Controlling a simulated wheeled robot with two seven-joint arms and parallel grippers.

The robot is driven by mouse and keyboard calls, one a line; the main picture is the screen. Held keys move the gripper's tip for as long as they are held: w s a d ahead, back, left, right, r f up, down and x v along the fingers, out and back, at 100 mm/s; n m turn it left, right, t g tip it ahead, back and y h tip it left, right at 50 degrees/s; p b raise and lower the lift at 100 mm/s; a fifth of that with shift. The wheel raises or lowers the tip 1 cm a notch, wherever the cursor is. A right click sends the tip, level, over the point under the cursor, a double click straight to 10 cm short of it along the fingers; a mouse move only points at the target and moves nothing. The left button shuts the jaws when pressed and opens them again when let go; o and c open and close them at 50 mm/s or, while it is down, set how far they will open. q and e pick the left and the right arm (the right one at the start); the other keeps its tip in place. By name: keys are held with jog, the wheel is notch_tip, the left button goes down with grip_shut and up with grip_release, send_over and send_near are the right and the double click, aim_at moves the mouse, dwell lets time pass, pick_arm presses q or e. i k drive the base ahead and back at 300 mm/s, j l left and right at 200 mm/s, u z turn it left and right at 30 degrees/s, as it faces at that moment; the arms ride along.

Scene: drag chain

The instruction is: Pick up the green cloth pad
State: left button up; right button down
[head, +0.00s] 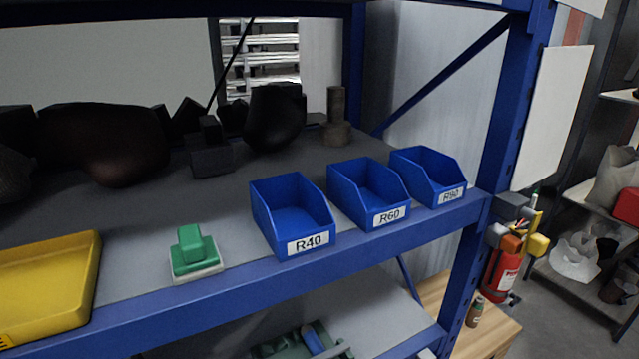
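The green cloth pad (193,250) sits on the grey shelf (135,290) near its front edge, between the yellow tray and the blue bin marked R40. It has an upright green block on top and a pale, flat layer underneath. It lies flat and nothing covers it. Neither my left nor my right gripper shows in the head view.
A yellow tray (50,285) is at left. Blue bins R40 (291,215), R60 (368,193) and R90 (427,176) stand to the right. Dark objects (105,145) fill the back. A blue beam (270,285) edges the shelf; a blue post (500,110) stands right.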

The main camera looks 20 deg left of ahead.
aim_at(196, 257)
jog(key=u, duration=1.45)
